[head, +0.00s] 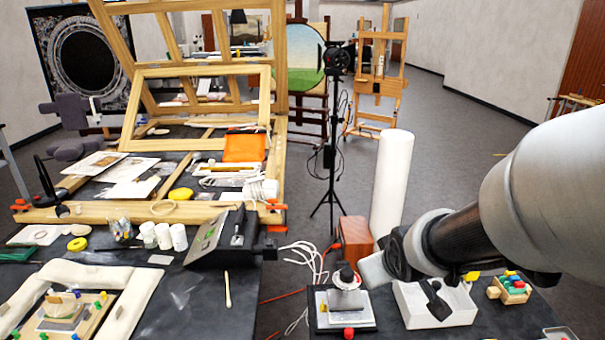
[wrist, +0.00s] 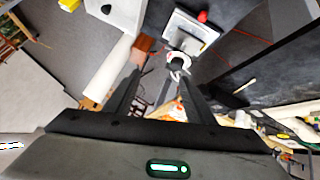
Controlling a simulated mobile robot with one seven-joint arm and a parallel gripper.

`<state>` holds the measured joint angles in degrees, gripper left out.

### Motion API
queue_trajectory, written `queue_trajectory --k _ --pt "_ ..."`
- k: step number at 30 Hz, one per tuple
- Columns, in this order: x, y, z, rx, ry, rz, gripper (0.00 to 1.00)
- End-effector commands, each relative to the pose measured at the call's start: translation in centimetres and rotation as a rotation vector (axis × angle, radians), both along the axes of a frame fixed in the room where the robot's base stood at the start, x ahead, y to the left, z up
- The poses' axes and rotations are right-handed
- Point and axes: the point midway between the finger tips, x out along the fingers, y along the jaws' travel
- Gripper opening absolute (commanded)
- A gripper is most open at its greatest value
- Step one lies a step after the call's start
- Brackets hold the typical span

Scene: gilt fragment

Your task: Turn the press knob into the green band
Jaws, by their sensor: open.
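The press (head: 345,303) stands on the dark table at the lower middle of the head view. It has a pale square base, a white round upper part, a dark top that looks like the knob (head: 346,276), and a red part at its front. In the wrist view the press (wrist: 188,38) lies beyond the fingertips, with its white ring near the right finger. My gripper (wrist: 163,80) is open, with nothing seen between its two dark fingers. In the head view my arm reaches in from the right, just beside the press. I cannot make out the green band.
A white tray (head: 408,312) with a black tool stands right of the press, and a wooden block rack (head: 510,290) beyond it. Behind are an orange-brown box (head: 355,240) and a tall white roll (head: 391,185). Cables (head: 303,258) lie left, beside a gap between tables.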

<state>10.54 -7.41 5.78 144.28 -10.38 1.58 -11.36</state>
Motion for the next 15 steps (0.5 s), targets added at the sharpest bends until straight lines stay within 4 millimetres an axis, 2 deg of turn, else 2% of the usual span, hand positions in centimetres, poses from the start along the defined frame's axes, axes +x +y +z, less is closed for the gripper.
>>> queue_trajectory --k 1,3,7,12,15 --pt "1.1 -0.1 -1.7 -0.006 -0.008 0.033 0.5" --pt "2.7 0.1 -3.9 -0.012 -0.047 0.089 0.5" --pt "4.8 1.2 -8.0 0.006 -0.13 0.182 0.5" --pt "5.7 3.2 -12.5 0.076 -0.268 0.262 0.5" --pt "5.4 4.3 -14.3 0.136 -0.365 0.277 0.5"
